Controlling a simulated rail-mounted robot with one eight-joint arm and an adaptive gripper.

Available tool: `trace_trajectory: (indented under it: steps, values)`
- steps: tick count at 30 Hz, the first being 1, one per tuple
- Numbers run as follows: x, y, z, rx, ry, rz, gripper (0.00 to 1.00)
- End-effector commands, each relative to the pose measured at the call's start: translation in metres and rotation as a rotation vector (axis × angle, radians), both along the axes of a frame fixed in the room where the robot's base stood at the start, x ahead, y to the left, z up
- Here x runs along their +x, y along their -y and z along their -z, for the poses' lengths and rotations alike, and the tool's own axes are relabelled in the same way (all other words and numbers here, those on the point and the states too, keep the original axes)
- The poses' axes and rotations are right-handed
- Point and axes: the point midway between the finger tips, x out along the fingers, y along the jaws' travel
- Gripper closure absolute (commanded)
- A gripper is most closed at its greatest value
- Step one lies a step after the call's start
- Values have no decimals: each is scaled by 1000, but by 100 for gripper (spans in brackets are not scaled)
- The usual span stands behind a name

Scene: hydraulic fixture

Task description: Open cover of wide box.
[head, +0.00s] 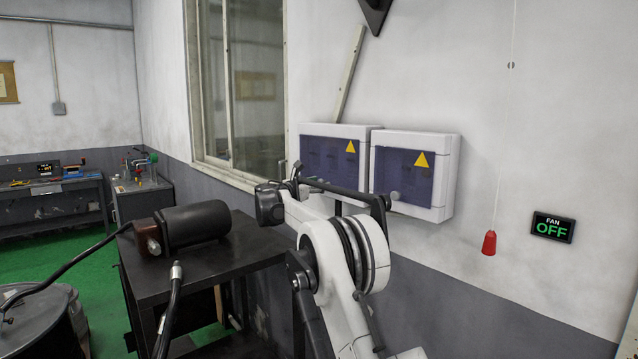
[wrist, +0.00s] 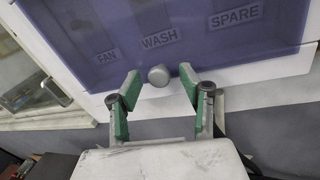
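The wide box (head: 335,129) is a white wall box with a blue see-through cover, the left of two boxes in the head view. Its cover (wrist: 190,35) fills the top of the wrist view, with labels FAN, WASH and SPARE behind it. The cover looks shut. A round grey knob (wrist: 159,75) sits at its lower edge. My gripper (wrist: 155,90) is open, with its green-padded fingers on either side of the knob. A gap shows between knob and each finger. In the head view my gripper (head: 290,170) is partly hidden by my arm, at the box's lower left.
A second box (head: 415,172) with a blue cover and knob is close on the right. A red pull handle (head: 489,243) hangs from a cord beside a FAN OFF sign (head: 553,227). A window (head: 240,90) is left of the boxes. A dark table (head: 215,262) bears a black cylinder (head: 195,223).

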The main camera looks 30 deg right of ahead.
Motion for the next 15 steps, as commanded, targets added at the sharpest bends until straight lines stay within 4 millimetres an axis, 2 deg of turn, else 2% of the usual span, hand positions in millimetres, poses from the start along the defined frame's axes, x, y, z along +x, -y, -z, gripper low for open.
trace_trajectory:
  steps: [10,15]
  values:
    - [2,4,0,0,0,0,60]
    - [2,4,0,0,0,0,81]
